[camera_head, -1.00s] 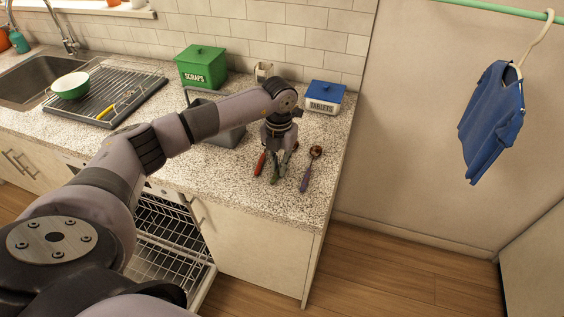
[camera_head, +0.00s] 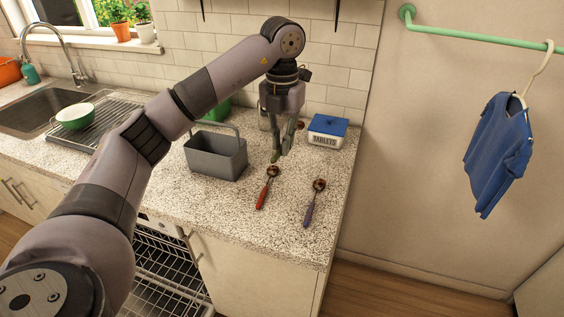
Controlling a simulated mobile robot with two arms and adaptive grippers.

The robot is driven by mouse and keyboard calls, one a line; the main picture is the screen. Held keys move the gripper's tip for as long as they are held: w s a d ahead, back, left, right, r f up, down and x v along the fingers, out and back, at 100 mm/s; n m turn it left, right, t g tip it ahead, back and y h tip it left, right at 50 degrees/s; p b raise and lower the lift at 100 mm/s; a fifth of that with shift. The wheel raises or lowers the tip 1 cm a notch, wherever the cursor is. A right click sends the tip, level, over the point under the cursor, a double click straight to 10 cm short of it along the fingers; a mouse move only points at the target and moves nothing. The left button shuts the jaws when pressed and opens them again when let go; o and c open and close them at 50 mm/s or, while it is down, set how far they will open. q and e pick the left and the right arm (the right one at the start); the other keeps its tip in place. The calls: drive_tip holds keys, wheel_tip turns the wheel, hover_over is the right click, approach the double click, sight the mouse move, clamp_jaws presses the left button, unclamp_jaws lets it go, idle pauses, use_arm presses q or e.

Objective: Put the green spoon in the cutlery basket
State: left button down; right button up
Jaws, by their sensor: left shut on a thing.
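My left gripper (camera_head: 284,145) is raised above the counter and shut on the green spoon (camera_head: 275,157). The spoon's green handle end shows below the fingers; much of the rest is hidden by them. The grey cutlery basket (camera_head: 216,158), with a raised handle, stands on the counter to the left of the gripper. My right gripper is not in view.
A red-handled spoon (camera_head: 263,198) and a purple-handled spoon (camera_head: 312,212) lie on the speckled counter (camera_head: 240,215). A white tablets box (camera_head: 326,138) with a blue lid stands at the right. A green container is partly hidden behind my arm. The dishwasher below is open.

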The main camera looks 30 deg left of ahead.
use_arm(q)
wheel_tip(320, 180, up, 3)
drive_tip(key=shift+f+p, duration=0.1)
drive_tip(key=shift+p, duration=0.6)
drive_tip(key=shift+f, duration=0.15)
